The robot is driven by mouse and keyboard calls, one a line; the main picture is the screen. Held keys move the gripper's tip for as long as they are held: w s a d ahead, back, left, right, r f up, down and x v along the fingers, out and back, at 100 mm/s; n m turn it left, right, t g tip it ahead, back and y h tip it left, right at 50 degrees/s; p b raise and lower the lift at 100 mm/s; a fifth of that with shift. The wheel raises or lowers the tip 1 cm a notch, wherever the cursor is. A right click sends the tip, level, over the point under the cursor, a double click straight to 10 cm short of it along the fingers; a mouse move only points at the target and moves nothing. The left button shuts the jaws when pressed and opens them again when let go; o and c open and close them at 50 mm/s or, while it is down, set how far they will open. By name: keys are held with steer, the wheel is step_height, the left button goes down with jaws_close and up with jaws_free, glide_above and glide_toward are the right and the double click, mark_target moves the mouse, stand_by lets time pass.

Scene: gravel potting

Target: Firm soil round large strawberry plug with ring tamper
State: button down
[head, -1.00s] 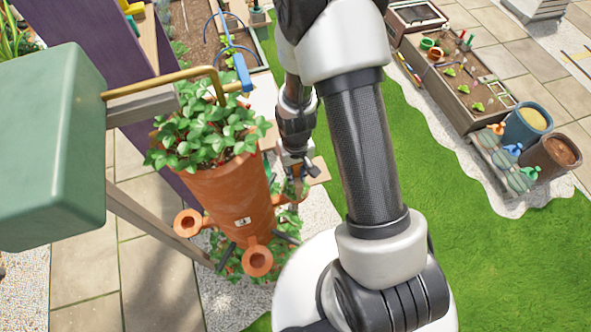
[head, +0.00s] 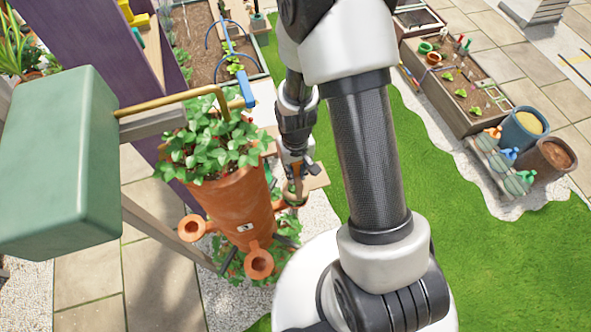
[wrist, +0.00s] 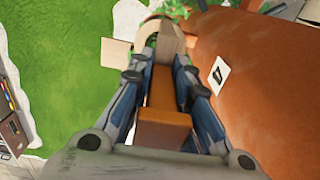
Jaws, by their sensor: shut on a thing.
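A tall terracotta strawberry pot (head: 225,205) with side pockets stands left of my arm, leafy plants in its top. In the wrist view its orange wall (wrist: 265,70) fills the right side, with a white label (wrist: 219,75). My gripper (wrist: 163,85) is shut on the ring tamper (wrist: 160,130), a brown block-like handle with a pale, curved end pointing away. In the head view my gripper (head: 296,172) is low beside the pot's right side, close to a right-hand pocket. Green leaves (wrist: 172,8) show at the tamper's far end. Contact with soil and the plug itself are hidden.
A green box (head: 60,165) with a brass pipe (head: 175,100) overhangs the pot at left. A wooden board (head: 312,178) lies just right of my gripper. Green lawn (head: 430,230) is open to the right. Raised beds and tubs stand farther off.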

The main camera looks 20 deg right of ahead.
steer(key=shift+r+p, duration=1.35)
steer(key=shift+r, duration=0.95)
